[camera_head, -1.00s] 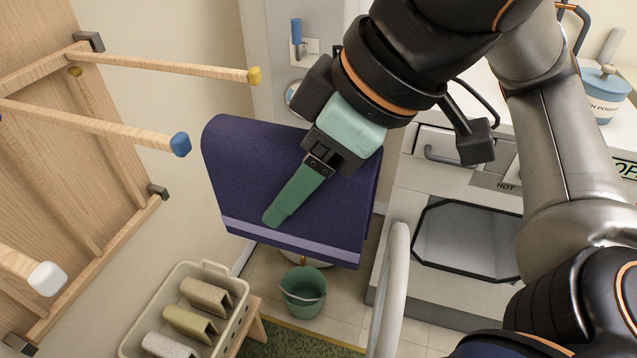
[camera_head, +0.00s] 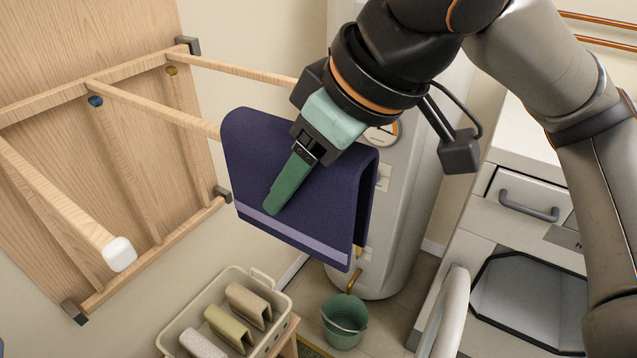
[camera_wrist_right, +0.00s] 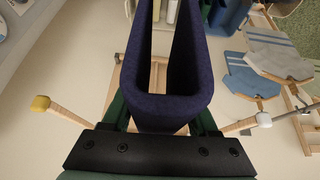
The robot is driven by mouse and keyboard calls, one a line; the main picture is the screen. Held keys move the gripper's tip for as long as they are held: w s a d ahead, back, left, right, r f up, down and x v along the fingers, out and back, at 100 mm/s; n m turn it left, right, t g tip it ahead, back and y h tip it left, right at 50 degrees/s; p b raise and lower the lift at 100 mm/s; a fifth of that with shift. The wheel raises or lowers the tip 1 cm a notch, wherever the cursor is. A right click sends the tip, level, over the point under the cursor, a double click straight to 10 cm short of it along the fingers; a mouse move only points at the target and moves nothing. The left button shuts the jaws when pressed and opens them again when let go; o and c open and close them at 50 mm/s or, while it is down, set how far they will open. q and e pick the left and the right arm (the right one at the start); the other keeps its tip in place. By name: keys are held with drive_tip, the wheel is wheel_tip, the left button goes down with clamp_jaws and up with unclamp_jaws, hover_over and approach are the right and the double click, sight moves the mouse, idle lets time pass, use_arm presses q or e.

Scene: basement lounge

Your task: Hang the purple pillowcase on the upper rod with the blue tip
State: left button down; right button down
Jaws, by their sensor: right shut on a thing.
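The folded purple pillowcase (camera_head: 300,190), with a pale lavender stripe, hangs from my right gripper (camera_head: 285,195), which is shut on it. In the right wrist view the pillowcase (camera_wrist_right: 167,108) forms a U-shaped fold between the fingers. The rod with the blue base mark (camera_head: 155,112) runs from the wooden wall rack to the pillowcase's left edge; its blue tip is hidden. I cannot tell whether the rod lies inside the fold or behind it. My left gripper is not in view.
Another rod (camera_head: 235,72) runs above, its end hidden behind my gripper; its yellow tip (camera_wrist_right: 40,103) shows in the wrist view. A white-tipped rod (camera_head: 119,254) is lower left. Below are a cream basket (camera_head: 262,272) with folded cloths and a green bucket (camera_head: 344,322).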

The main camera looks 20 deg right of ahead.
sight(210, 126)
drive_tip(key=shift+w+a+p, duration=0.15)
drive_tip(key=shift+w+a, duration=1.15)
drive_tip(key=shift+w, duration=0.5)
drive_tip(key=shift+w+a+p, duration=0.1)
drive_tip(key=shift+w+a, duration=1.25)
drive_tip(key=shift+w, duration=0.45)
drive_tip(key=shift+w+a+p, duration=0.15)
drive_tip(key=shift+w+a, duration=1.15)
drive_tip(key=shift+w, duration=0.5)
drive_tip(key=shift+f, duration=0.75)
drive_tip(key=shift+c, duration=0.4)
unclamp_jaws()
drive_tip(key=shift+d+r, duration=0.1)
